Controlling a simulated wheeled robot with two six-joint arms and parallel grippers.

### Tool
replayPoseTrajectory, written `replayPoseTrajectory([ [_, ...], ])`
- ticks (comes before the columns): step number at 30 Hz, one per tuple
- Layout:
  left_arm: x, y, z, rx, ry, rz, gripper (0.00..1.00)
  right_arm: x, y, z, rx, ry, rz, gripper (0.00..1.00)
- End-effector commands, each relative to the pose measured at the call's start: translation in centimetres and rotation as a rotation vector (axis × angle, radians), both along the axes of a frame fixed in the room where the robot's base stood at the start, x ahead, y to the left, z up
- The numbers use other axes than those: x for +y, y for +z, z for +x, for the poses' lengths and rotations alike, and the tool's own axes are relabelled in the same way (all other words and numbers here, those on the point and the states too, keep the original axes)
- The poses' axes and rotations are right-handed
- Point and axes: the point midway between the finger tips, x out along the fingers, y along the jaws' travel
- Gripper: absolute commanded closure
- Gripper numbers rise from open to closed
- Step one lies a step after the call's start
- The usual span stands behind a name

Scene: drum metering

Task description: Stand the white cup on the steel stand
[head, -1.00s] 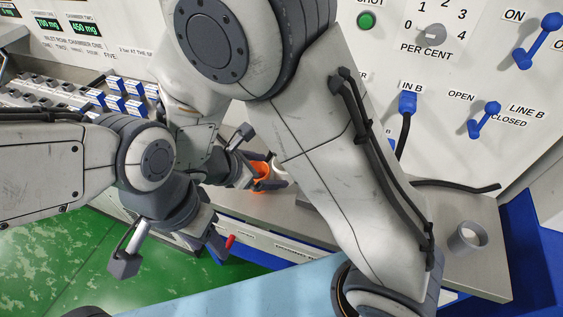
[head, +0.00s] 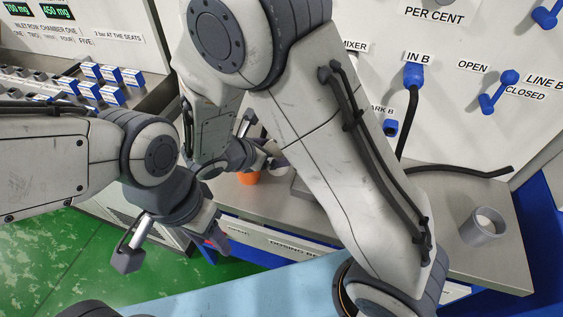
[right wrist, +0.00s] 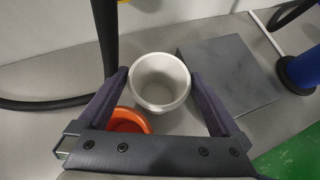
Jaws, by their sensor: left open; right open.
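The white cup (right wrist: 160,82) stands upright on the bench between the fingers of my right gripper (right wrist: 159,73), which is open. The fingers are close on both sides; I cannot tell whether they touch it. In the head view my right gripper (head: 266,157) is partly behind my arm, and the cup is not clearly visible there. The steel stand (right wrist: 228,72), a flat grey block, is just right of the cup in the wrist view. In the head view my arm hides most of it. My left gripper (head: 216,235) is open in front of the bench's front edge.
An orange cup (right wrist: 125,121) stands beside the white cup, close to one finger; it also shows in the head view (head: 249,178). A grey cup with white contents (head: 482,228) stands at the bench's right end. A black hose (head: 462,171) lies along the back.

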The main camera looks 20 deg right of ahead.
Motion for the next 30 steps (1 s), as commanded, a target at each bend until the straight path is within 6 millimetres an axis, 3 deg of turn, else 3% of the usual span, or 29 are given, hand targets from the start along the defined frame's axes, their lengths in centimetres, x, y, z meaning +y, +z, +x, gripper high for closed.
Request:
replayPoseTrajectory([
  [1, 0.0, -0.9, 0.0, 0.000, 0.000, 0.000, 0.50, -0.2, -0.8, 0.2, 0.000, 0.004, 0.000, 0.00],
  [8, 0.0, -0.8, 0.0, 0.000, 0.000, 0.000, 0.50, -0.5, -0.7, 0.2, 0.001, 0.005, 0.001, 0.00],
  [9, 0.0, -0.8, 0.0, 0.000, 0.000, 0.000, 0.50, -0.6, -0.6, 0.2, 0.000, 0.004, 0.001, 0.04],
  [15, 0.0, -0.8, 0.0, 0.000, 0.000, 0.000, 0.50, -0.6, -0.6, 0.2, 0.001, 0.003, 0.001, 0.76],
  [16, 0.0, -0.8, 0.0, 0.000, 0.000, 0.000, 0.50, -0.6, -0.6, 0.2, 0.000, 0.004, 0.000, 0.76],
  [17, 0.0, -0.8, 0.0, 0.000, 0.000, 0.000, 0.50, -0.6, -0.6, 0.2, 0.000, 0.004, 0.000, 0.85],
  [25, 0.0, -0.7, 0.0, 0.000, 0.000, 0.000, 0.50, -0.5, -0.2, 0.3, -0.001, 0.005, 0.001, 0.85],
  [30, 0.0, -0.3, 0.0, 0.000, 0.000, 0.000, 0.50, -0.4, 1.5, 0.3, -0.004, 0.004, 0.002, 0.85],
])
